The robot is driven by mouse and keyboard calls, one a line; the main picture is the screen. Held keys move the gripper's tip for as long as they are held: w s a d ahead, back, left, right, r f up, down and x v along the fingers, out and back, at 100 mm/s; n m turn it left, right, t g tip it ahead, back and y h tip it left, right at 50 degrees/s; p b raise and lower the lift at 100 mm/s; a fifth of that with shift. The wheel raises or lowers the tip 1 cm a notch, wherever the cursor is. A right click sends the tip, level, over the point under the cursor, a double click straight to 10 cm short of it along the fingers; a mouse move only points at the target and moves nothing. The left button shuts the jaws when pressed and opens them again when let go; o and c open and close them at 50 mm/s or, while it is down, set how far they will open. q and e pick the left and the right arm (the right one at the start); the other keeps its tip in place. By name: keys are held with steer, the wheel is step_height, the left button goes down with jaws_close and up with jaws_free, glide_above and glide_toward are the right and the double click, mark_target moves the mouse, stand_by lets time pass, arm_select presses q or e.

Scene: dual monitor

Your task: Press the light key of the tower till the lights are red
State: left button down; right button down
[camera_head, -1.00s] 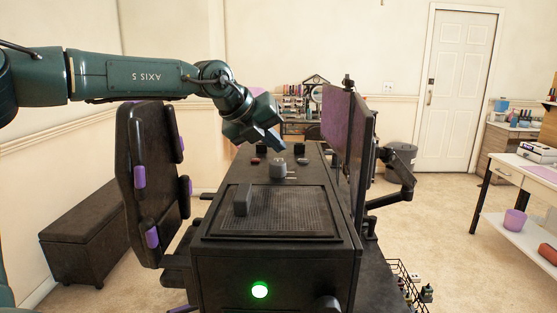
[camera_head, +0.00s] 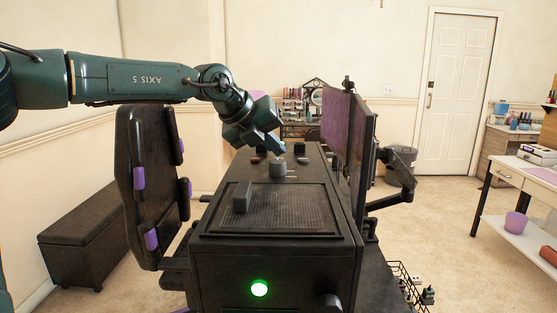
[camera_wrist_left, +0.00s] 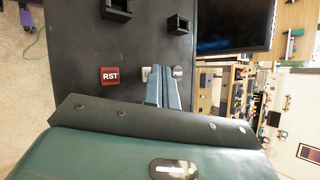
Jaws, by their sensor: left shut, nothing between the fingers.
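The black tower (camera_head: 222,262) stands in the middle of the head view, with a round green light (camera_head: 260,289) glowing on its near side. My left gripper (camera_head: 277,152) is shut and empty, pointing down at the far part of the tower's top. In the left wrist view its two blue-grey fingers (camera_wrist_left: 164,88) are together. Their tips are at small pale keys on the top, one (camera_wrist_left: 146,73) left of the tips and one (camera_wrist_left: 177,71) right of them. I cannot tell whether they touch. A red RST button (camera_wrist_left: 110,76) sits further left. My right gripper is not in view.
Monitors (camera_head: 362,150) on an arm mount (camera_head: 400,165) stand close along the tower's right side. A black chair (camera_head: 150,190) with purple pads is on the left.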

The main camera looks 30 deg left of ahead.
arm_select(q)
steer(key=shift+f+b, duration=0.35)
steer(key=shift+f, duration=0.05)
steer(key=shift+r, duration=0.1)
stand_by(0.4)
steer(key=shift+r+p, duration=0.5)
steer(key=shift+r, duration=0.25)
step_height(320, 180, up, 5)
steer(key=p, duration=0.3)
steer(key=shift+p, duration=0.3)
stand_by(0.6)
